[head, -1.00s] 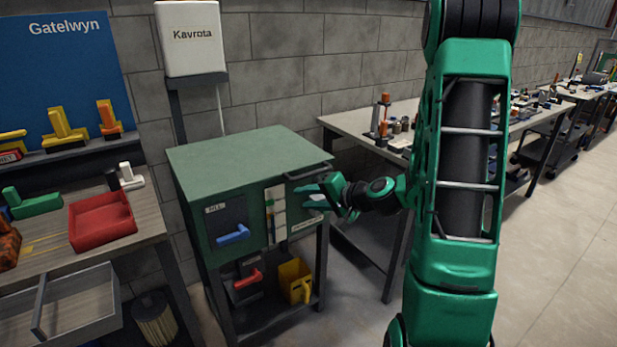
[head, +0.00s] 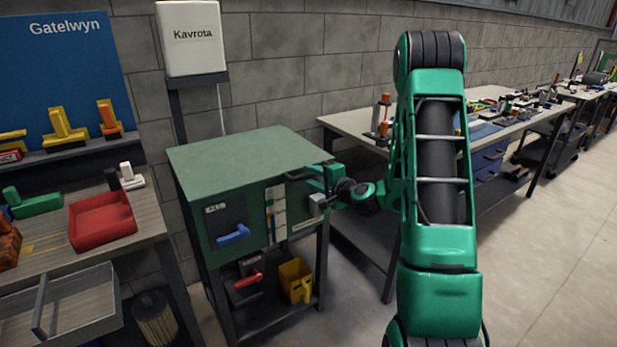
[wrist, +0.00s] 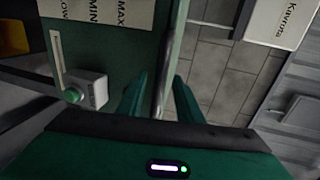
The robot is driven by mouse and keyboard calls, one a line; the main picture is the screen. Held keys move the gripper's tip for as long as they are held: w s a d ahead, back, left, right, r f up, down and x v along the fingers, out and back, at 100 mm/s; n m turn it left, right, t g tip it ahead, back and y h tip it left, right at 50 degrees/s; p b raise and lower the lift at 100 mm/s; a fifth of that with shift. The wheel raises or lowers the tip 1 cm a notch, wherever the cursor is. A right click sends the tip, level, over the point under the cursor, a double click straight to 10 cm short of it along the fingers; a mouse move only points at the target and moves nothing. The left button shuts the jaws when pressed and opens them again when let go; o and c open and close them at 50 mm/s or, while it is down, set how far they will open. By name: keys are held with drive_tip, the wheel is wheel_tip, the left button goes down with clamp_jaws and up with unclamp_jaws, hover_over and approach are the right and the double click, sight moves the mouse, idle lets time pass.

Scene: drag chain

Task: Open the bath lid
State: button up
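The bath is a green cabinet (head: 205,250) with a flat green lid (head: 240,150) lying level on its top, closed. A dark bar handle (head: 300,177) sticks out at the lid's front right edge. My gripper (head: 318,172) is at the right end of this handle in the head view, partly overlapping it. In the wrist view my gripper (wrist: 160,90) has its two green fingers apart, with a grey bar (wrist: 163,95), seemingly the handle, between them. Gaps show beside the bar, so the fingers do not appear clamped on it. Fingertip contact is unclear.
The cabinet front has a blue lever (head: 233,234) and labelled scales. A yellow bin (head: 295,281) stands on the shelf below. Workbenches flank the cabinet; a block wall is behind.

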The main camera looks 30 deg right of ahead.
drive_tip(key=shift+x, duration=1.2)
drive_tip(key=shift+c, duration=0.6)
